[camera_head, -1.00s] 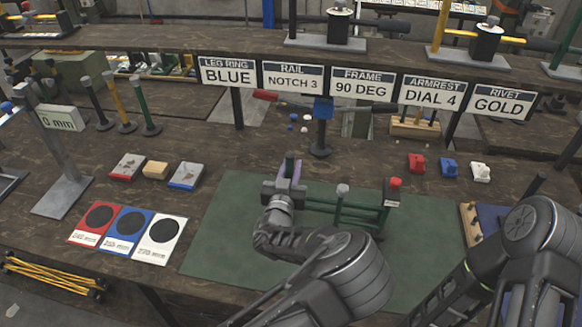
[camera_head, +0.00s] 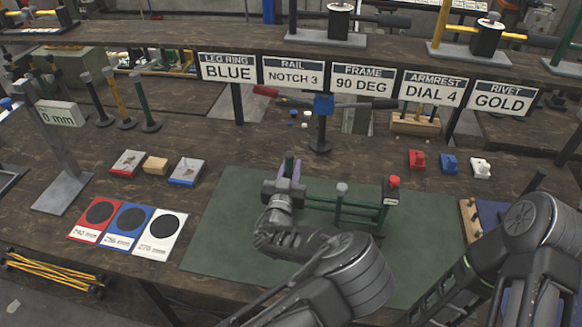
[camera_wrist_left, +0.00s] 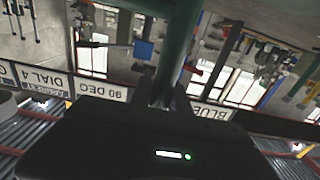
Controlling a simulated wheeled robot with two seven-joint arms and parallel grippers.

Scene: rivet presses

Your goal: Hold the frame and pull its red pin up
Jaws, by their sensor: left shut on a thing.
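The green frame (camera_head: 355,212) stands on the dark green mat in the head view, with upright posts and crossbars. The red pin (camera_head: 394,182) sits on top of its dark right post. My left gripper (camera_head: 286,180) is shut on the frame's left green post, whose top sticks up above the jaws. In the left wrist view the green post (camera_wrist_left: 178,40) rises between the dark jaws. My right arm is at the lower right, and its gripper is not visible.
The mat (camera_head: 220,235) has free room around the frame. Red, blue and white cards (camera_head: 165,238) lie to its left. Red, blue and white blocks (camera_head: 449,165) stand behind it on the right. Label signs (camera_head: 362,84) stand at the back. A peg tray (camera_head: 470,225) lies near my right arm.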

